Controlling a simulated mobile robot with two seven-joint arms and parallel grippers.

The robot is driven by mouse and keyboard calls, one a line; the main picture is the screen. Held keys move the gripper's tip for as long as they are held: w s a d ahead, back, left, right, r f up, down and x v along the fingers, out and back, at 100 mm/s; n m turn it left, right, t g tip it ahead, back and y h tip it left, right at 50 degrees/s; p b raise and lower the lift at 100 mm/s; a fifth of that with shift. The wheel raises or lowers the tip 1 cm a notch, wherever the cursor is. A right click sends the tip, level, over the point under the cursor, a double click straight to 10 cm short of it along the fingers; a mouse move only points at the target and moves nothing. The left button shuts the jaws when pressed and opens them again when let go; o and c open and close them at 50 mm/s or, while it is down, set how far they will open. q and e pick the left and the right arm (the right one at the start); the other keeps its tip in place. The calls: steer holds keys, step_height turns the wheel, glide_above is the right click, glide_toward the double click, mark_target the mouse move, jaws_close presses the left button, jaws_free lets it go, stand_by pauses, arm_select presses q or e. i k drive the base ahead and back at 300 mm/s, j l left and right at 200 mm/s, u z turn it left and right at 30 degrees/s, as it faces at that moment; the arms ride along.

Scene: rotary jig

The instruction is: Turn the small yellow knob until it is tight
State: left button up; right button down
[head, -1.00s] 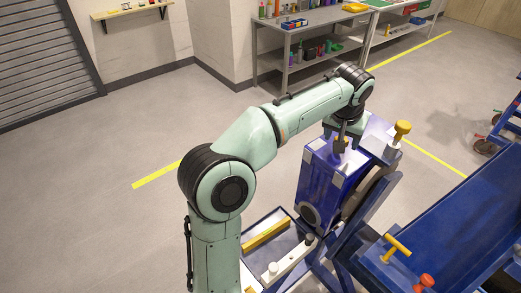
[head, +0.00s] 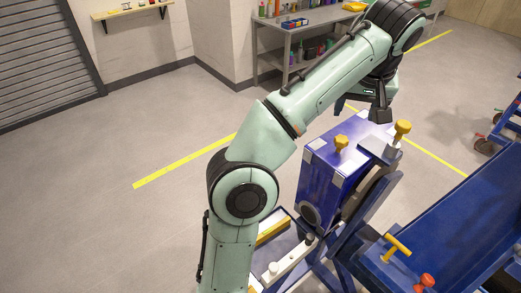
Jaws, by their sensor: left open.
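The small yellow knob (head: 341,143) stands on the top face of the blue box (head: 328,175), which sits in the blue rotary jig. A larger yellow knob (head: 402,129) stands to its right on a clamp at the box's edge. My left gripper (head: 379,115) is open, above and to the right of the small knob and apart from it, close to the larger knob. The small knob is in plain view with nothing on it. How tight it sits cannot be told. My right gripper is not in view.
A blue bench or frame (head: 450,215) at the right carries a yellow T-handle (head: 397,247) and a red knob (head: 427,281). A tray (head: 283,221) with a yellow bar stands below the box, left of the jig. Grey shelving (head: 290,60) stands behind; the floor at left is clear.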

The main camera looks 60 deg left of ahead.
mark_target(340, 145)
steer(key=k, duration=0.75)
steer(key=j+z, duration=0.3)
steer(key=j, duration=0.45)
steer(key=j+z, duration=0.35)
steer(key=j, duration=0.4)
